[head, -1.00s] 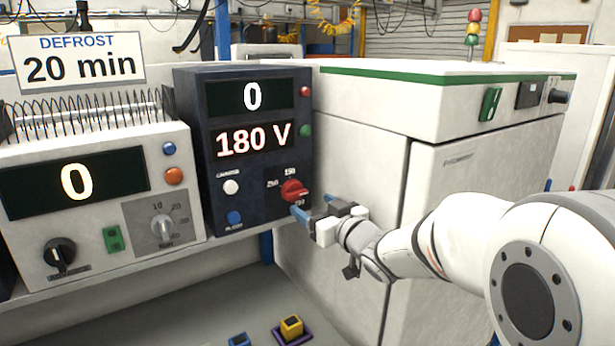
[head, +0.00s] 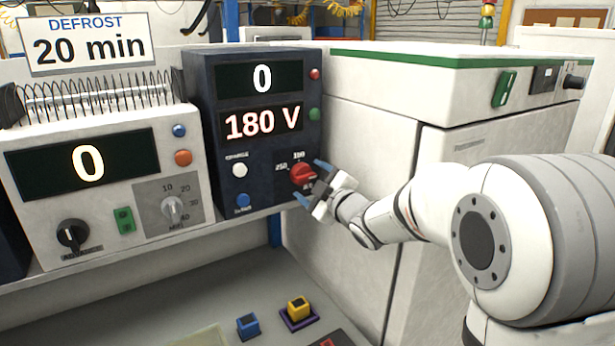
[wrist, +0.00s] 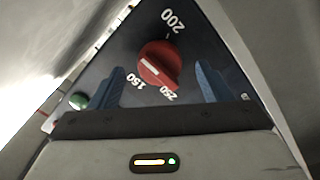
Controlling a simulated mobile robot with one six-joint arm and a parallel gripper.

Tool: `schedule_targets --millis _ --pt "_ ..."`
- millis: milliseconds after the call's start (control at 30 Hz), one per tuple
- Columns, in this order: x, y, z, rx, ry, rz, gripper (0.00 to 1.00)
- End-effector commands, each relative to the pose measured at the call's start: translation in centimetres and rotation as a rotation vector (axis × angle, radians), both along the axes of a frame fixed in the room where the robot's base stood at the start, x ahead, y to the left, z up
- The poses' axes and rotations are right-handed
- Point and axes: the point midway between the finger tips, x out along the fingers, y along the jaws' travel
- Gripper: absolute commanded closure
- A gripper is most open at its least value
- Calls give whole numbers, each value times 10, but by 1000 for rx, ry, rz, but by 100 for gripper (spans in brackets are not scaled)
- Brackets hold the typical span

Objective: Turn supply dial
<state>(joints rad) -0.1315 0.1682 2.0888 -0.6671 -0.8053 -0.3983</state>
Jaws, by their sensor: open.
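The supply dial (head: 302,176) is a red knob on the front of a dark blue supply unit (head: 204,120). The unit's screens read 0 and 180 V. In the wrist view the dial (wrist: 160,64) has labels 150, 200 and 250 around it. Its white mark is on the side near 150. My gripper (head: 312,182) is open in front of the dial, one blue finger above right and one below. In the wrist view my gripper (wrist: 160,84) has a finger on each side of the dial, with gaps showing. Contact is not visible.
A white defrost unit (head: 146,144) with a black knob and a grey timer dial stands at left, under a "20 min" sign (head: 90,46). A large white cabinet (head: 370,150) stands at right. Blue (head: 248,326) and yellow (head: 298,308) blocks lie below.

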Motion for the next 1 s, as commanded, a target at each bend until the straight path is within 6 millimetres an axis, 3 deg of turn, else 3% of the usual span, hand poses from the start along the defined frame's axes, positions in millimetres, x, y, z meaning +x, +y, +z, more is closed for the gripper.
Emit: schedule_targets --millis 200,467,1000 --pt "16 11 1 1 -1 0 29" --pt "17 11 0 1 -1 0 29" --pt "16 11 0 1 0 1 71"
